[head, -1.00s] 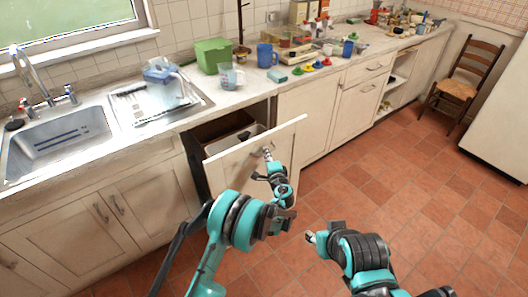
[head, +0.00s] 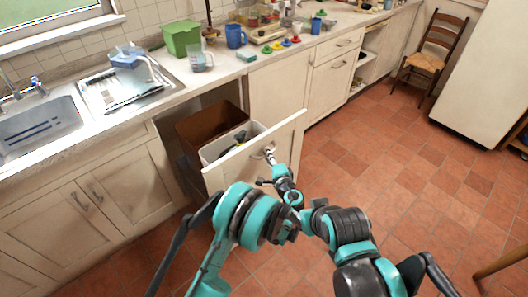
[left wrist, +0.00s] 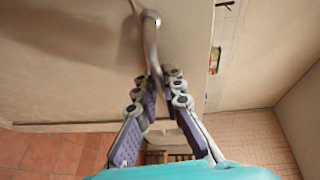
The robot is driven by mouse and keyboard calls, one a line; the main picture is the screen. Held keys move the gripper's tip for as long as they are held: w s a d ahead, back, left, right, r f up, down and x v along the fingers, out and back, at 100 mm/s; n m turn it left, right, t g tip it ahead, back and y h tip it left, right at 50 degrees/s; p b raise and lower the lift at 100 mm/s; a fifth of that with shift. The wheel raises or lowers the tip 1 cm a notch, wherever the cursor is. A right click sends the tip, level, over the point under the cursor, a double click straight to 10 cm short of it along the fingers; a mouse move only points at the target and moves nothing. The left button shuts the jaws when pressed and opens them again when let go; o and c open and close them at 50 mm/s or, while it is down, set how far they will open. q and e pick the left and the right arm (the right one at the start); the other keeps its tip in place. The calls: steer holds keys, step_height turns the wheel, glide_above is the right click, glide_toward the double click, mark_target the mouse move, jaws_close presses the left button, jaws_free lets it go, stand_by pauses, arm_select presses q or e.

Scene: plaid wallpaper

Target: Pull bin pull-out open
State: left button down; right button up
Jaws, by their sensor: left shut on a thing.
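The bin pull-out (head: 250,158) stands out from the cabinet under the counter, its cream front panel well forward. Behind the panel are a white bin (head: 222,147) with dark items in it and a brown bin (head: 210,122). My left gripper (head: 271,158) is at the metal handle on the panel. In the left wrist view the handle (left wrist: 150,40) runs down between the fingers of my left gripper (left wrist: 160,90), which is shut on it. My right arm (head: 345,232) is in front of the panel at lower right; its fingertips (head: 305,212) are too small to read.
A sink (head: 40,130) and drying rack (head: 125,90) are on the counter at left. A green box (head: 182,38), blue mug (head: 235,36) and other items stand along it. The tiled floor (head: 400,180) is clear to the right; a chair (head: 430,50) stands farther back.

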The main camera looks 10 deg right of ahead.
stand_by(0.3)
arm_select(q)
steer(key=c, duration=1.6)
jaws_free()
steer(key=s, duration=0.2)
steer(key=s+d, duration=0.1)
steer(key=s, duration=0.5)
steer(key=shift+d+r, duration=0.2)
steer(key=shift+r, duration=0.15)
